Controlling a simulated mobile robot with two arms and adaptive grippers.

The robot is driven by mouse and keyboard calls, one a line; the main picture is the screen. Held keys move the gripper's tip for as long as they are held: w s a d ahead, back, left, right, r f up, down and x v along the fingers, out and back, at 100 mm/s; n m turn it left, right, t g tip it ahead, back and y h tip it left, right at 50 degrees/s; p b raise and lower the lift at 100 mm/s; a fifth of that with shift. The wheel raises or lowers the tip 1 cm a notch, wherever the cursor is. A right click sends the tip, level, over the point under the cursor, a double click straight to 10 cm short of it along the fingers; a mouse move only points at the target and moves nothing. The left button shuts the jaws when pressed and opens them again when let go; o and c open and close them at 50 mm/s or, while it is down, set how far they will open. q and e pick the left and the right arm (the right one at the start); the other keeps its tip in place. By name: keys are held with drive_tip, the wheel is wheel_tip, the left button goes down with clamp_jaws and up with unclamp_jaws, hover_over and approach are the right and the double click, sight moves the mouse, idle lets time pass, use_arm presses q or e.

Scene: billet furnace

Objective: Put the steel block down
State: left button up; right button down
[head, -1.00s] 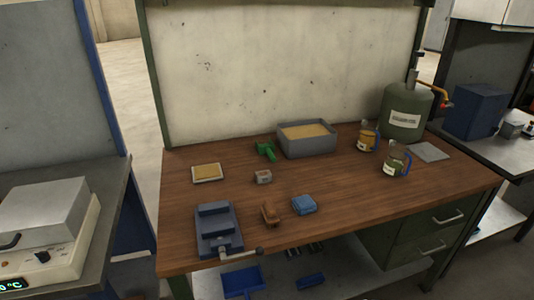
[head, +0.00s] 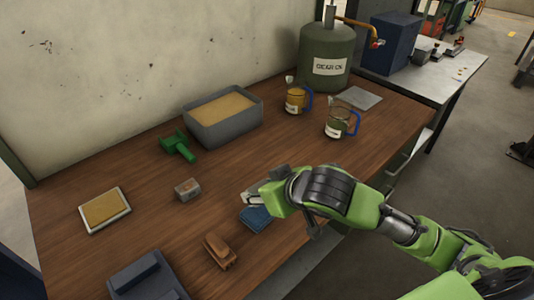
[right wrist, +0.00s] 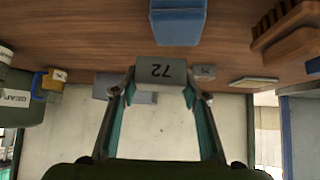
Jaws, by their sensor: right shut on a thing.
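A grey steel block marked 72 (right wrist: 161,71) is held between the two fingers of my right gripper (right wrist: 161,88) in the right wrist view, which shows the bench upside down. In the head view my right gripper (head: 254,196) is over the wooden bench (head: 130,165), beside and partly above a blue item (head: 257,218). The held block is mostly hidden there, and its height above the bench is hard to judge. A smaller grey block (head: 187,189) rests on the bench to the left. My left gripper is not in view.
A sand-filled grey bin (head: 225,140), green tool (head: 178,146), shallow tray (head: 105,210) and brown brush (head: 219,252) stand around. Two jugs, amber (head: 297,98) and green (head: 340,123), stand before the gear oil can (head: 327,55). A flat grey plate (head: 359,97) lies at right.

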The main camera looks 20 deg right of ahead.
drive_tip(key=shift+n, duration=0.5)
drive_tip(key=w+d+r+b, duration=0.2)
drive_tip(key=w+r, duration=0.1)
drive_tip(key=shift+b, duration=0.35)
drive_tip(key=shift+g+y, duration=0.3)
drive_tip(key=shift+y, duration=0.1)
drive_tip(key=w+f, duration=0.2)
drive_tip(key=w, duration=0.2)
drive_tip(key=w+d+f, duration=0.1)
drive_tip(key=w, duration=0.4)
drive_tip(key=w+f, duration=0.2)
drive_tip(key=w, duration=0.3)
drive_tip(key=shift+w+d+f, duration=0.2)
drive_tip(key=shift+w+f, duration=0.05)
drive_tip(key=shift+f, duration=0.1)
drive_tip(key=shift+w+f, duration=0.3)
drive_tip(key=shift+f, duration=0.1)
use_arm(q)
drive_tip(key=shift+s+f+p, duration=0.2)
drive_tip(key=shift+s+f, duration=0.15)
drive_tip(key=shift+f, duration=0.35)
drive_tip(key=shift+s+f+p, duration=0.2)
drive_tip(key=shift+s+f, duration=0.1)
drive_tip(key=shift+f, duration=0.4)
use_arm(e)
drive_tip(key=shift+f, duration=1.55)
drive_tip(key=c, duration=1.2)
unclamp_jaws()
drive_tip(key=shift+s+f, duration=0.1)
drive_tip(key=shift+f, duration=0.1)
